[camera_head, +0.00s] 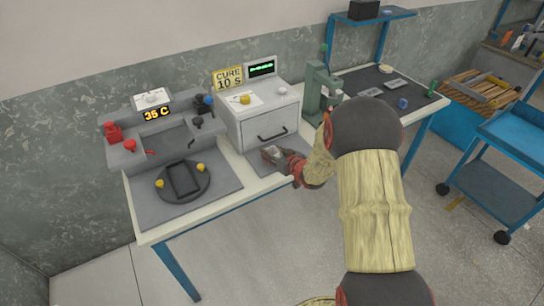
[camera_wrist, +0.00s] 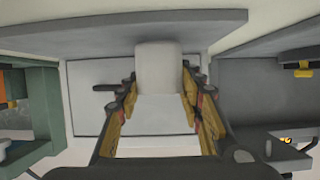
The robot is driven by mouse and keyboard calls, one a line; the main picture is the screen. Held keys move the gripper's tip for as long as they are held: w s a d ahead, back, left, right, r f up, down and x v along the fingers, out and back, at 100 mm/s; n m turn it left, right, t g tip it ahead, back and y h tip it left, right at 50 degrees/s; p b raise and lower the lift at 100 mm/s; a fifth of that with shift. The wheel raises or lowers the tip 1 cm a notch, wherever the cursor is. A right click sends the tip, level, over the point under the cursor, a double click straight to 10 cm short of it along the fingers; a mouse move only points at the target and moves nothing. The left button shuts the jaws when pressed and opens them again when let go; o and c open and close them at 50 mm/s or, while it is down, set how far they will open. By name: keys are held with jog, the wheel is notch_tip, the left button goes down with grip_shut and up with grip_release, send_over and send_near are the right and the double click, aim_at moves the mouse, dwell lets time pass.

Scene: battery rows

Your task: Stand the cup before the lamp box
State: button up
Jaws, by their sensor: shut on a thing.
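The white cup (camera_wrist: 158,68) is between the two fingers of my gripper (camera_wrist: 158,88) in the wrist view, and the gripper is shut on it. In the head view my gripper (camera_head: 273,154) is low in front of the lamp box (camera_head: 265,128), a pale box with a dark door handle. The cup is mostly hidden by the fingers there. A grey mat (camera_head: 294,156) lies on the bench before the box, under the gripper. I cannot tell whether the cup touches the mat. The box's door (camera_wrist: 80,100) shows behind the fingers in the wrist view.
A grey machine (camera_head: 135,147) with a 35 C display and a round plate (camera_head: 170,193) stands left of the box. A green press (camera_head: 314,98) stands to its right. A dark mat (camera_head: 360,85) with small parts lies farther right. A blue cart (camera_head: 500,170) stands on the floor.

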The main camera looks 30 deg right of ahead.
jog(key=shift+f, duration=0.25)
jog(key=shift+f, duration=0.15)
jog(key=o, duration=0.9)
jog(key=shift+o, duration=0.6)
